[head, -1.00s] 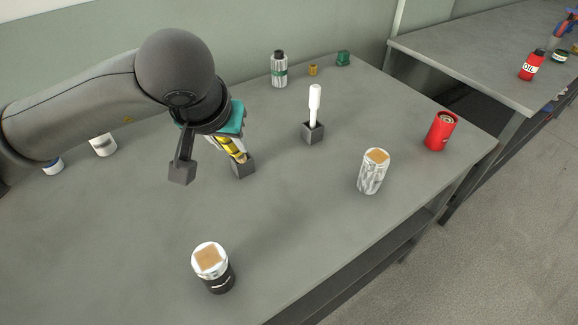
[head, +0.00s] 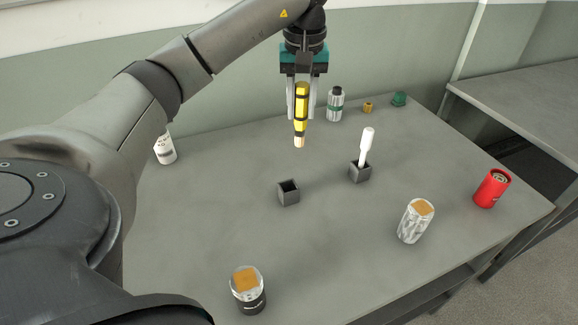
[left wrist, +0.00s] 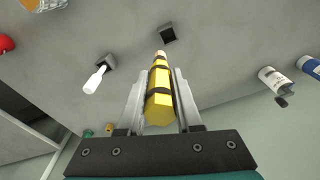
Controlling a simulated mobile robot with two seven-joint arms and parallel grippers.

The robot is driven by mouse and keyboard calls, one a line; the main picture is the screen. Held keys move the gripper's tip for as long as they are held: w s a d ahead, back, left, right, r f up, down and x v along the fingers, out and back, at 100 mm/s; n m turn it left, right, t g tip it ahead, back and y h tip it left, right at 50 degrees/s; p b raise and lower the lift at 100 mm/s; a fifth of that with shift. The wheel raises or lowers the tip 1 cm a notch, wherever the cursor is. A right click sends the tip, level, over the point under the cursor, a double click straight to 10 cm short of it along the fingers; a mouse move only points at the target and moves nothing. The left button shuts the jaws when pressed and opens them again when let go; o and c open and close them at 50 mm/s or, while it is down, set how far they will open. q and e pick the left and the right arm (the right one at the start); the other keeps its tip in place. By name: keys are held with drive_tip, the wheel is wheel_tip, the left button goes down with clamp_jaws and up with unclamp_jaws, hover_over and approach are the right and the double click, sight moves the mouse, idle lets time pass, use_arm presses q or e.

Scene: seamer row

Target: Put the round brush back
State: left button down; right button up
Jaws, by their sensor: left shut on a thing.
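The round brush (head: 301,105), by its look the yellow stick with black bands and a pale tip, is held by my left gripper (head: 302,100). My left gripper is shut on its upper part, tip pointing down, clear above the table. The brush also shows between the fingers in the left wrist view (left wrist: 159,95). A small dark square holder (head: 289,195) stands empty on the table, below and apart from the tip; it also shows in the left wrist view (left wrist: 168,34). My right gripper is not in view.
A second dark holder (head: 360,174) has a white-handled tool (head: 367,143) upright in it. Cans with tan tops (head: 248,291) (head: 416,221) stand toward the front, a red can (head: 491,188) at right. A bottle (head: 335,104) and small items stand behind.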

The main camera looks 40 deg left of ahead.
use_arm(q)
wheel_tip(320, 180, down, 19)
drive_tip(key=a+n+b, duration=0.1)
drive_tip(key=a+b, duration=0.1)
drive_tip(key=b, duration=0.1)
drive_tip(key=shift+s+a+r+h, duration=0.15)
drive_tip(key=shift+s+a+h, duration=0.15)
drive_tip(key=shift+s+a, duration=0.05)
drive_tip(key=c, duration=0.6)
unclamp_jaws()
